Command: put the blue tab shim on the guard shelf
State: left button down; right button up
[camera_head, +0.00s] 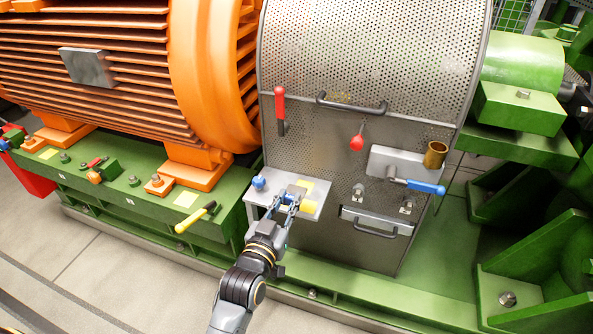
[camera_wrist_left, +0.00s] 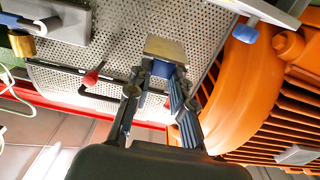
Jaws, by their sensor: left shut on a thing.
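My left gripper (camera_head: 291,200) is shut on the blue tab shim (camera_head: 297,190). In the left wrist view the gripper (camera_wrist_left: 158,85) pinches its blue tab (camera_wrist_left: 161,69), and the metal plate (camera_wrist_left: 165,49) sticks out past the fingertips. In the head view the shim is over the grey guard shelf (camera_head: 262,200); whether it touches the shelf cannot be told. The shelf also shows at the top right of the left wrist view (camera_wrist_left: 268,11), apart from the shim in that picture. My right gripper is not in view.
The perforated guard (camera_head: 370,60) rises behind, with a red-handled lever (camera_head: 280,105) and a hanging red ball (camera_head: 356,142). A yellow-handled tool (camera_head: 196,217) lies to the left.

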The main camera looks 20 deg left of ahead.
aim_at(291, 192)
pick_arm(q)
jog(key=w, duration=0.1)
jog(key=w+r+p, duration=0.1)
jog(key=w, duration=0.1)
jog(key=w+p, duration=0.1)
jog(key=w, duration=0.1)
jog(key=shift+a+r, duration=0.2)
jog(key=shift+a, duration=0.15)
jog(key=shift+w+f, duration=0.1)
jog(key=shift+w, duration=0.15)
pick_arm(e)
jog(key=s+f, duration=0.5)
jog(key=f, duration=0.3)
pick_arm(q)
jog(key=shift+f, duration=0.2)
notch_tip(291, 192, down, 3)
jog(key=b, duration=0.3)
notch_tip(291, 192, down, 3)
jog(key=b, duration=0.3)
jog(key=shift+f+b, duration=0.15)
jog(key=shift+b, duration=0.15)
jog(key=shift+f, duration=0.15)
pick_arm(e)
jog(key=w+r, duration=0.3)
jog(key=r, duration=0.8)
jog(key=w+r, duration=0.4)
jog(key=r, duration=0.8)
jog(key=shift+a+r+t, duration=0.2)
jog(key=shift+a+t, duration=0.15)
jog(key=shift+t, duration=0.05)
